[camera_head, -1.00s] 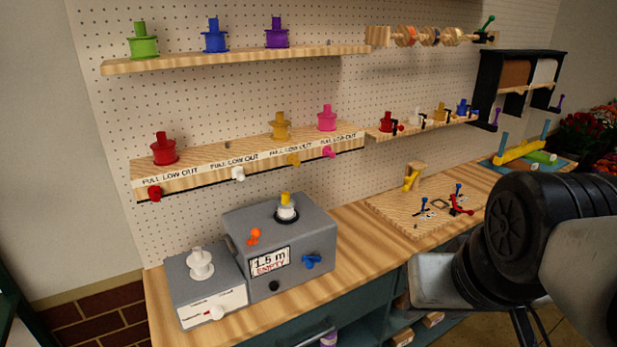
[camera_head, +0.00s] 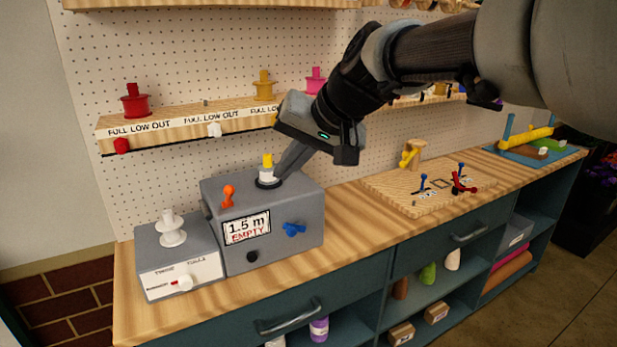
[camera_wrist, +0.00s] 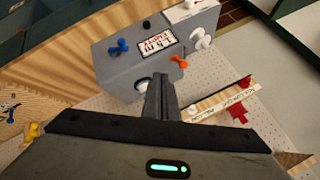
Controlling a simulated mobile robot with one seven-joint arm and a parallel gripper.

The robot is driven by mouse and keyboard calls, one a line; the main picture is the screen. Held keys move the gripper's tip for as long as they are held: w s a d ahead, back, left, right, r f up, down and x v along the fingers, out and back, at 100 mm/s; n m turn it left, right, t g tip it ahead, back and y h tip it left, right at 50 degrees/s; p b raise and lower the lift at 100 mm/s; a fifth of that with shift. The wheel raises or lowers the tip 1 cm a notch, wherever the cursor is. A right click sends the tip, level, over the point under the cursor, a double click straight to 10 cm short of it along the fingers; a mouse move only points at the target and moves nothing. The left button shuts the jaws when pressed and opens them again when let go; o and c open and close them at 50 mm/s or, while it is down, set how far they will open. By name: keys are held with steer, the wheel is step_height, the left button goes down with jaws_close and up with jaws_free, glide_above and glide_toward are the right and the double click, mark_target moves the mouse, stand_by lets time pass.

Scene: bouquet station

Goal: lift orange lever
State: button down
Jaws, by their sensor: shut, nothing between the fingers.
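The orange lever (camera_head: 228,194) is on the front of the grey box (camera_head: 310,212), left of and above the "1.5 m EMPTY" label (camera_head: 246,228). It also shows in the wrist view (camera_wrist: 179,61). My gripper (camera_head: 280,176) is shut and empty. Its fingertips are close to the yellow-topped white spool (camera_head: 266,172) on top of the box, right of the lever and apart from it. I cannot tell whether they touch the spool. In the wrist view my shut fingers (camera_wrist: 160,82) cover part of the box top.
A blue lever (camera_head: 293,229) and a black knob (camera_head: 252,256) are on the box front. A smaller grey box (camera_head: 150,250) with a white spool (camera_head: 170,230) stands at left. A shelf (camera_head: 175,122) with spools runs behind.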

mark_target(228, 195)
stand_by(0.3)
steer(key=w+a+f, duration=0.4)
steer(key=a+f, duration=0.2)
steer(key=a, duration=0.3)
steer(key=shift+w+f, duration=0.3)
steer(key=shift+f, duration=0.05)
steer(key=shift+r, duration=0.15)
steer(key=shift+w+r+p, duration=0.1)
steer(key=shift+w+p, duration=0.05)
steer(key=shift+p, duration=0.85)
